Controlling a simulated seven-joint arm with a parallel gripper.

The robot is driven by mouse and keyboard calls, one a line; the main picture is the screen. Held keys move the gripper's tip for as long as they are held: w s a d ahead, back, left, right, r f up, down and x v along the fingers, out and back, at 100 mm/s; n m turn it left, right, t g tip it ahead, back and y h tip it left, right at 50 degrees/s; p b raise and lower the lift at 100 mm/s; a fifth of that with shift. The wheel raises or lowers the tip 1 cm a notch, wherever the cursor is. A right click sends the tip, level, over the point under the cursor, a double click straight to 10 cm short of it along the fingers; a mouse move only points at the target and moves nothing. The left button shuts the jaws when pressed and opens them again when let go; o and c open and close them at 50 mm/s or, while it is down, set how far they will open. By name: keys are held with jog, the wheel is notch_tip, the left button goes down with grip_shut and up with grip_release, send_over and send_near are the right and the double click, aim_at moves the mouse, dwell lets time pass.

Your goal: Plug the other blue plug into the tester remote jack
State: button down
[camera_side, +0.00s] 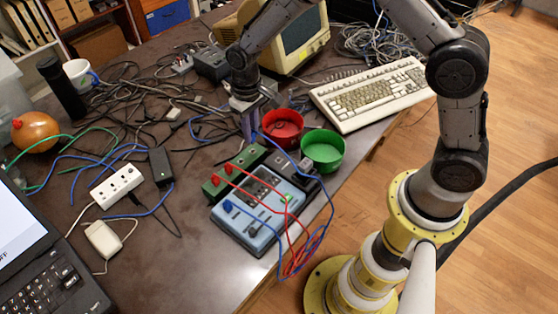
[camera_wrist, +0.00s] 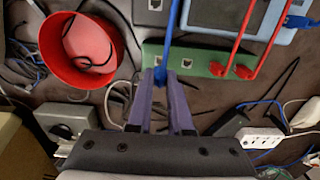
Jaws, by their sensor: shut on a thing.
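My gripper (camera_wrist: 161,82) is shut on a blue plug (camera_wrist: 160,74), whose blue cable runs up the wrist view. In the side view my gripper (camera_side: 250,136) hangs close to the far end of the green tester remote (camera_side: 245,158). The wrist view shows the remote (camera_wrist: 203,60) just beyond the fingertips, with open jacks at its left part and two red plugs (camera_wrist: 230,71) at its right. The held plug overlaps the leftmost jack in this view; I cannot tell whether it touches it. Another blue plug (camera_side: 228,205) sits in the light-blue tester (camera_side: 245,232).
A red bowl (camera_side: 283,128) and a green bowl (camera_side: 322,150) stand close to the right of my gripper. A dark jack box (camera_wrist: 156,17) lies beside the remote. Red and blue cables (camera_side: 306,240) loop over the table edge. Loose cables and a white power strip (camera_side: 115,186) lie left.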

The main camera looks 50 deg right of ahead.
jog(key=shift+s+f, duration=0.15)
jog(key=shift+s, duration=0.2)
jog(key=s+d+r, duration=0.1)
jog(key=s+r, duration=0.2)
jog(key=s, duration=0.5)
send_over(279, 163)
jog(key=shift+f, duration=1.95)
jog(key=shift+f, duration=0.9)
dwell(1.8)
jog(key=c, duration=0.8)
grip_release()
jog(key=shift+o, duration=0.2)
jog(key=shift+r, duration=0.1)
notch_tip(279, 163, up, 14)
